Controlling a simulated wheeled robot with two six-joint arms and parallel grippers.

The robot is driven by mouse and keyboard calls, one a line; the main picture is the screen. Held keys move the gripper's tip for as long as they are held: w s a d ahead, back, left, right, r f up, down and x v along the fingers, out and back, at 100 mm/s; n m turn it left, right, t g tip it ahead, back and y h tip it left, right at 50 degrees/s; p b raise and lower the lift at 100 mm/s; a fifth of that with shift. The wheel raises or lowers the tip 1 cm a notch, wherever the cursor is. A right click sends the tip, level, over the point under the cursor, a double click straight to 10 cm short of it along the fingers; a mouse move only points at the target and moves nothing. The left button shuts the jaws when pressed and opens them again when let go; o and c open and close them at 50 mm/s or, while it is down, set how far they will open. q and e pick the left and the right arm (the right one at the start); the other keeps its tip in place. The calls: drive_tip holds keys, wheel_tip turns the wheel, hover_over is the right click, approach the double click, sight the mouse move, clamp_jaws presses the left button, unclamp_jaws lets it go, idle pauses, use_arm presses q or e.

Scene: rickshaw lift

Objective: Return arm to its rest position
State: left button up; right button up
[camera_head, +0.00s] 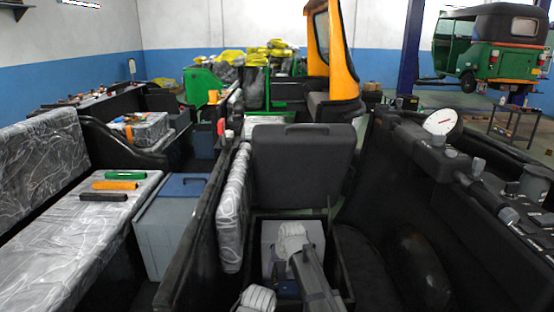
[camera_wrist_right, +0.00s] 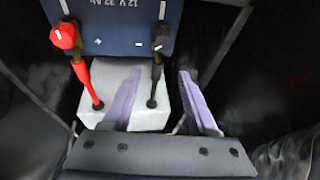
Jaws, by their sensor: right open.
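My right arm (camera_head: 314,275) reaches down into an open black compartment (camera_head: 340,255) at the bottom middle of the head view. In the wrist view my right gripper (camera_wrist_right: 160,78) is open, its two pale purple fingers apart with nothing gripped between them. Just beyond the fingers is a dark blue battery (camera_wrist_right: 115,28) marked 12 V. A red clamp (camera_wrist_right: 64,35) and a black clamp (camera_wrist_right: 161,38) sit at its terminals, with leads running to a white block (camera_wrist_right: 145,118) below. I cannot make out the gripper's fingers in the head view. My left gripper is not in view.
A raised black lid (camera_head: 303,165) stands behind the compartment. A wrapped seat cushion (camera_head: 233,215) is close on its left, and a black panel with a round gauge (camera_head: 440,121) on its right. Three tool handles (camera_head: 115,185) lie on the wrapped bench at left.

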drive_tip(key=s+d+r+n+g+h+p, duration=0.2)
drive_tip(key=s+r+p, duration=0.8)
drive_tip(key=s, duration=0.5)
drive_tip(key=s+d+r+n+g+h+p, duration=0.1)
drive_tip(key=s+d+r+g+p, duration=0.15)
drive_tip(key=s+r+p, duration=0.95)
wheel_tip(320, 180, down, 42)
drive_tip(key=s+b, duration=0.1)
drive_tip(key=b, duration=4.2)
drive_tip(key=shift+s+a+f+n+b, duration=0.2)
drive_tip(key=shift+s+n+b, duration=0.1)
drive_tip(key=shift+n, duration=0.1)
drive_tip(key=shift+t, duration=0.25)
